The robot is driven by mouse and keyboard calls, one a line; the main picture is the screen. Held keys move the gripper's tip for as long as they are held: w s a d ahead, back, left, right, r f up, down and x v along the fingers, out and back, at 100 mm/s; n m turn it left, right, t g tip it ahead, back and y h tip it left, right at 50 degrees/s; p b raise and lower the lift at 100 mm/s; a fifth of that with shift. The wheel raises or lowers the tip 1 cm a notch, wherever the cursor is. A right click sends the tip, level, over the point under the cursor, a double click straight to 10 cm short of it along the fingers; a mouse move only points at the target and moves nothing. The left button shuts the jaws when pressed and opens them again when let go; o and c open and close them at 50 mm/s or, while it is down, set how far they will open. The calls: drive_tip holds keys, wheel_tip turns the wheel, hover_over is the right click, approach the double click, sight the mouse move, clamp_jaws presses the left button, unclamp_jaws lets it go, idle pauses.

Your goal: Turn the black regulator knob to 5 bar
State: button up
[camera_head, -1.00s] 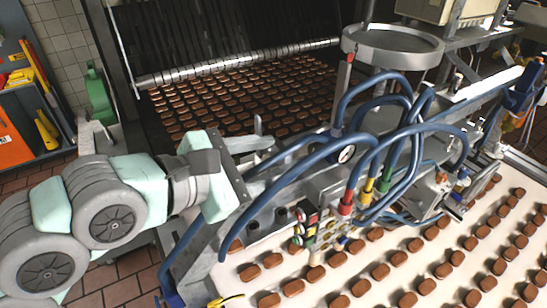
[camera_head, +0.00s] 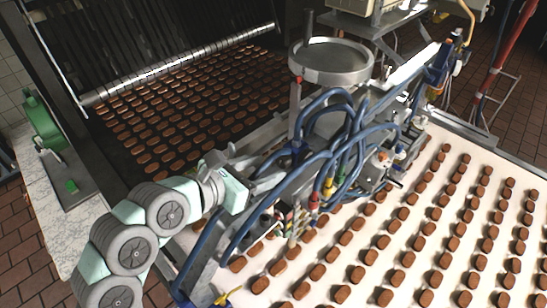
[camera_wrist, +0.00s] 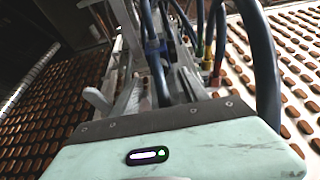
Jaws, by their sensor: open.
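My gripper (camera_head: 262,172) is at the left side of the depositing machine (camera_head: 345,150), beside its metal frame and blue hoses. I cannot make out the black regulator knob in either current view. Hoses, frame and my gripper crowd that part of the machine. The gauge dial cannot be read.
Blue hoses (camera_head: 345,125) loop close to the gripper and also cross the wrist view (camera_wrist: 262,65). A round metal hopper (camera_head: 331,62) stands above. Brown biscuits cover the white belt (camera_head: 420,200) at right. A green machine (camera_head: 42,125) stands at left.

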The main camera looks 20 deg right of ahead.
sight(280, 163)
drive_tip(key=shift+p+x, duration=0.45)
drive_tip(key=shift+x, duration=1.95)
drive_tip(key=shift+a, duration=0.1)
clamp_jaws()
